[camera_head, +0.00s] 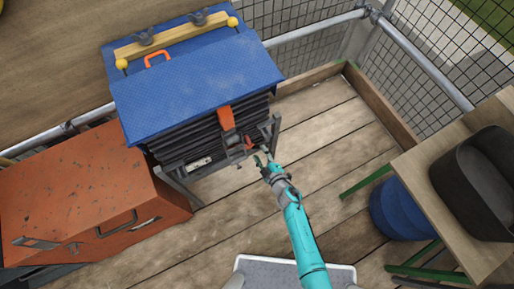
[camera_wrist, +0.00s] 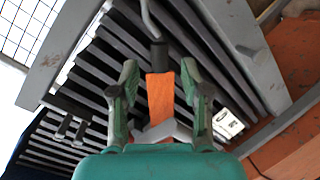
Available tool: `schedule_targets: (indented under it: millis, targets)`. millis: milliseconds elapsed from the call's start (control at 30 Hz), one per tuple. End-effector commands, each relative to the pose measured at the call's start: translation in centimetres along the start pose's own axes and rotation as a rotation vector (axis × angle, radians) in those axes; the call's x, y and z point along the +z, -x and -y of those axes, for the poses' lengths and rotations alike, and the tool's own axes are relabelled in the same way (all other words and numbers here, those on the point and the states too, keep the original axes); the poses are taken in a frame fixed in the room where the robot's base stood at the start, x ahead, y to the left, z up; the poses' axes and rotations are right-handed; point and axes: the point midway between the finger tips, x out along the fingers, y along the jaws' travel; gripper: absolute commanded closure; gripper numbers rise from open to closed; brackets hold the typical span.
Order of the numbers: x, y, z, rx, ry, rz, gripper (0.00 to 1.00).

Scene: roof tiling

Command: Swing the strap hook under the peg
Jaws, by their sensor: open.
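The orange strap (camera_head: 226,118) comes over the front edge of the blue cover and hangs against the stack of dark tiles (camera_head: 210,135). In the wrist view the strap (camera_wrist: 160,95) lies between the two teal fingers of my gripper (camera_wrist: 158,70). A black collar (camera_wrist: 158,52) is at the strap's end, with a bent grey rod beyond it that looks like the hook (camera_wrist: 148,18). My gripper (camera_head: 262,158) is open at the front of the stack, its fingers on either side of the strap. I cannot make out the peg for certain.
A grey frame (camera_wrist: 255,60) surrounds the tiles. A blue cover (camera_head: 200,85) with an orange handle lies on top. An orange metal box (camera_head: 90,190) stands at left. A wooden bench (camera_head: 425,180) with a black bin is at right. The plank floor (camera_head: 325,125) between is clear.

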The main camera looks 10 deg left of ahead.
Motion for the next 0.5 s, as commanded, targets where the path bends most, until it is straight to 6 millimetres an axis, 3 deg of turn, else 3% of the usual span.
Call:
schedule_targets:
  millis: [200, 500]
  targets:
    - [0.0, -2.8, 0.0, 0.000, -0.001, 0.000, 0.54]
    - [0.0, -4.0, 0.0, 0.000, -0.001, 0.001, 0.54]
